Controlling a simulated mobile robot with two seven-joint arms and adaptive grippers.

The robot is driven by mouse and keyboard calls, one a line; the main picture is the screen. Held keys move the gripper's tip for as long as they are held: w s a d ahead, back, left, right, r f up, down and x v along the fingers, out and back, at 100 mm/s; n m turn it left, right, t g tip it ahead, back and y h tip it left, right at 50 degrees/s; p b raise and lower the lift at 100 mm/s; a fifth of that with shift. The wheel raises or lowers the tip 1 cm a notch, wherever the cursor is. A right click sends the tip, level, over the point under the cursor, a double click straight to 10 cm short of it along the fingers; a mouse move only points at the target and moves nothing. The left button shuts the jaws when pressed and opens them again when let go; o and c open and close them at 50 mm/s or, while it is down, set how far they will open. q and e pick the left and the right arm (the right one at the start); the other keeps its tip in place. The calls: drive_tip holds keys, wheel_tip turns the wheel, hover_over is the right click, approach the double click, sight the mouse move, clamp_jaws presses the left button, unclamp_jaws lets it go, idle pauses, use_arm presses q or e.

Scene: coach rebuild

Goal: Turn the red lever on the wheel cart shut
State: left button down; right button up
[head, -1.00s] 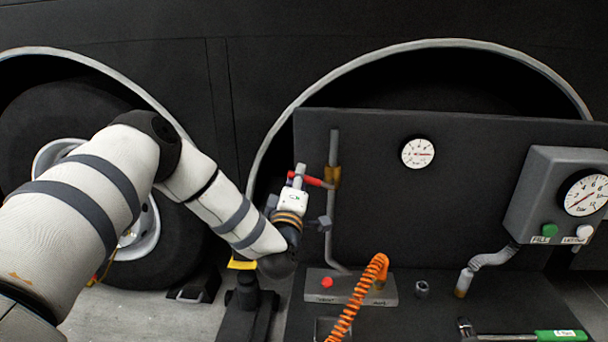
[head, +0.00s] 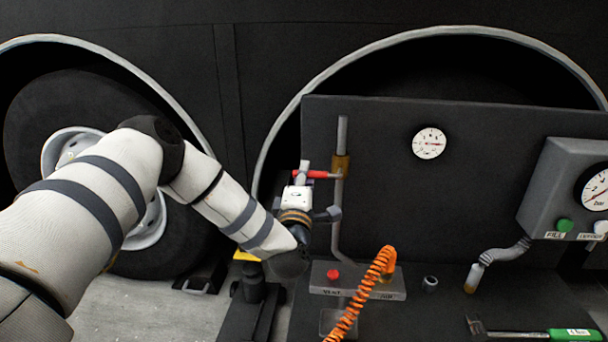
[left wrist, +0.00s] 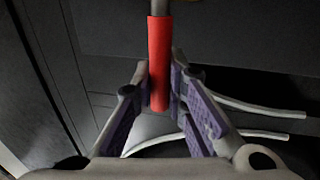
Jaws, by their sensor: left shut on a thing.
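The red lever (head: 322,174) sticks out to the left from a brass valve (head: 341,168) on the upright grey pipe (head: 337,215) of the wheel cart. It lies about level, across the pipe. My left gripper (head: 303,173) is shut on the lever near its free end. In the left wrist view the red lever (left wrist: 160,50) runs between the purple-padded fingers of my left gripper (left wrist: 160,85). The lever's very end is partly hidden by the gripper in the head view. My right gripper is not in view.
The cart's dark back panel (head: 480,140) carries a round gauge (head: 429,143) and a grey gauge box (head: 555,185). Below are a block with a red button (head: 333,275), an orange coiled hose (head: 372,285) and a green-handled tool (head: 570,335). A vehicle wheel (head: 75,220) stands left.

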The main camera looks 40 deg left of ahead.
use_arm(q)
drive_tip(key=shift+d, duration=0.1)
drive_tip(key=c, duration=1.6)
unclamp_jaws()
drive_tip(key=v, duration=1.2)
